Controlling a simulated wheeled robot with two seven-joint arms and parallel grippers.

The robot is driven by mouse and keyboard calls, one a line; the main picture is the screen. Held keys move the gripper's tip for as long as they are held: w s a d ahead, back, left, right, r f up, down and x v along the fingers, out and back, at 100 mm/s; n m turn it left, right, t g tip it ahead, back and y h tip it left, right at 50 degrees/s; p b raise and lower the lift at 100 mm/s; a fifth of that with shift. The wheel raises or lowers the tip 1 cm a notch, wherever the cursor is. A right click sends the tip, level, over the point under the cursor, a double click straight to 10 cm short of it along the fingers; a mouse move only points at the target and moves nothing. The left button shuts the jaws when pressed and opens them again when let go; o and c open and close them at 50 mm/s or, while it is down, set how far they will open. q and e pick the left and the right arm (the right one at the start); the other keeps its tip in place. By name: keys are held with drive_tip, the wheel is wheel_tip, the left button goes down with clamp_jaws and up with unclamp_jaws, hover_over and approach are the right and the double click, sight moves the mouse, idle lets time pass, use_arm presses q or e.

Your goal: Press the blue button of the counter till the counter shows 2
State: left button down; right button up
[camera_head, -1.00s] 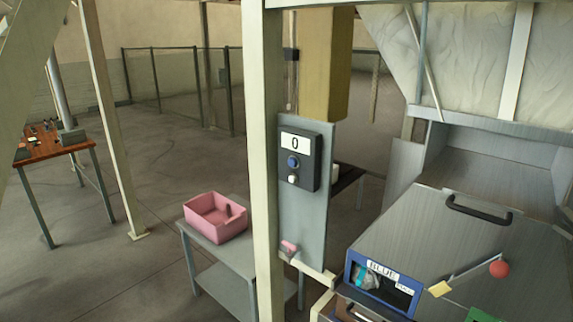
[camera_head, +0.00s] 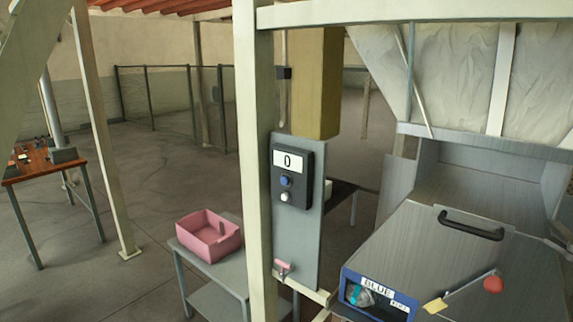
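The counter (camera_head: 292,174) is a dark box on a grey panel (camera_head: 296,236) fixed beside a pale post. Its white display (camera_head: 289,161) reads 0. The blue button (camera_head: 286,181) sits below the display. A white button (camera_head: 285,197) sits under the blue one. Nothing touches the counter. Neither of my grippers shows in the head view.
A pale post (camera_head: 253,120) stands just left of the counter panel. A pink bin (camera_head: 209,236) sits on a grey table at lower left. A metal chute with a black handle (camera_head: 470,226) and a blue-framed box labelled BLUE (camera_head: 378,294) are at right. Open floor lies at left.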

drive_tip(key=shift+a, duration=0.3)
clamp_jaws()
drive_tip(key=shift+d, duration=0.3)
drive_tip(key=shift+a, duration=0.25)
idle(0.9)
